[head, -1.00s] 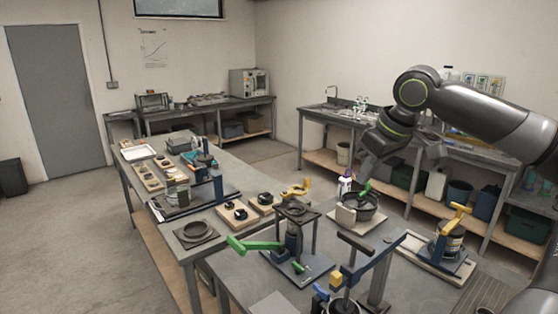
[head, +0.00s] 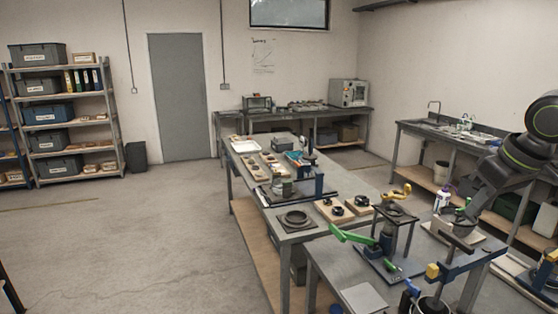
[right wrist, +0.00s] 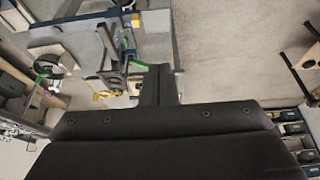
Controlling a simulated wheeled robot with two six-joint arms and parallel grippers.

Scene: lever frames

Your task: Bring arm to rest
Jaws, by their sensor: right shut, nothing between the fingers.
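My right arm reaches in from the right edge of the head view. Its gripper (head: 464,212) points down over the right part of the near bench, close above a dark round pot on a pale board (head: 440,232). I cannot tell whether it touches anything there. In the right wrist view the dark fingers (right wrist: 165,84) are together with nothing between them. My left gripper is not in view.
A long bench (head: 245,178) holds boards and trays. The floor (head: 130,235) at left is clear.

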